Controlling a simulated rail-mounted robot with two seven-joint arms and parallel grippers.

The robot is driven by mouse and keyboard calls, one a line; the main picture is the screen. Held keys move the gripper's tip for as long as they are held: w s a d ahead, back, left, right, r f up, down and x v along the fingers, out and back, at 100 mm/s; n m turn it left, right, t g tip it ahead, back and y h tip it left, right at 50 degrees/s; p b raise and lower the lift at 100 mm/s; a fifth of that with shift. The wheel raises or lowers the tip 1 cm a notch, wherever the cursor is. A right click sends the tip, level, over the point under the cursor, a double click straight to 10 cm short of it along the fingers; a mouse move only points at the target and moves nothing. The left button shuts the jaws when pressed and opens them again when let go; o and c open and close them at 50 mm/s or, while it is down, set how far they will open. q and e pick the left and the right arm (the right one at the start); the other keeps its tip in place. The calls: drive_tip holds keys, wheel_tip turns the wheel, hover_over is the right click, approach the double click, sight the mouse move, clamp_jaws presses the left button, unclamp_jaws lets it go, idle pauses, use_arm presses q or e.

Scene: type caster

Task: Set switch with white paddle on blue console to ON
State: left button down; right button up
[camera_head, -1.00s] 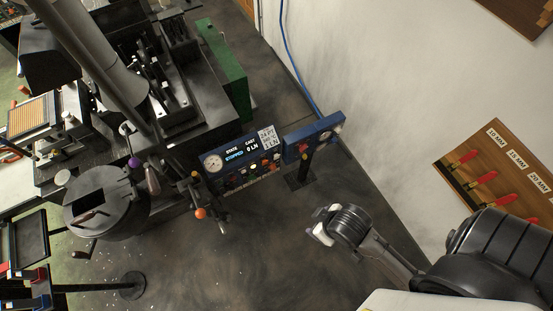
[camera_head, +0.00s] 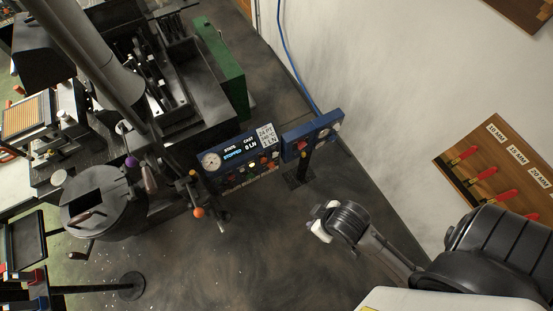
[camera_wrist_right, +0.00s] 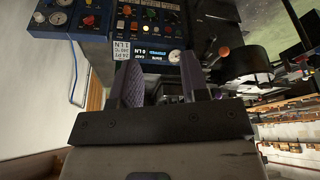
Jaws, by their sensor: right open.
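The blue console (camera_head: 222,172) stands left of centre in the head view, with a round gauge, a lit display and a row of small coloured controls. A second blue box (camera_head: 291,149) stands beside it on the right. The console also shows at the top of the right wrist view (camera_wrist_right: 145,70), upside down. The white paddle is too small to tell apart from the other controls. My right gripper (camera_head: 320,226) is below and right of the console, apart from it. In the wrist view its two fingers (camera_wrist_right: 164,78) are spread and empty. My left gripper is not in view.
A dark casting machine with a round pot (camera_head: 88,205) fills the left. A lever with an orange knob (camera_head: 198,212) stands close to the console's left end. A white wall (camera_head: 385,75) with a wooden tool board (camera_head: 515,185) is at the right. Open floor lies below the console.

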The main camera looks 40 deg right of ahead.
drive_tip(key=shift+t, duration=0.5)
drive_tip(key=b+x, duration=1)
drive_tip(key=shift+s+d+f+b, duration=0.2)
drive_tip(key=shift+d+f+b, duration=0.05)
drive_tip(key=shift+f+b, duration=0.1)
clamp_jaws()
drive_tip(key=w+d+f+m+t+b, duration=0.15)
drive_tip(key=w+f+b, duration=0.45)
drive_tip(key=f+b, duration=0.8)
drive_tip(key=w+d+f+b, duration=0.3)
drive_tip(key=w+f+b, duration=0.3)
drive_tip(key=f+b, duration=0.85)
drive_tip(key=w+d+f+m+t+b, duration=0.15)
drive_tip(key=w+f+b, duration=0.65)
drive_tip(key=f, duration=1)
drive_tip(key=w+d+f+m+t+b, duration=0.3)
drive_tip(key=d+f+m+t, duration=0.25)
drive_tip(key=m, duration=0.25)
drive_tip(key=s+d+r+m+t+h, duration=0.1)
drive_tip(key=d+r+m+t+h, duration=0.3)
drive_tip(key=r+m+t, duration=0.4)
drive_tip(key=r+m+h, duration=0.1)
drive_tip(key=m, duration=0.2)
drive_tip(key=shift+r+m, duration=0.15)
drive_tip(key=shift+m, duration=0.15)
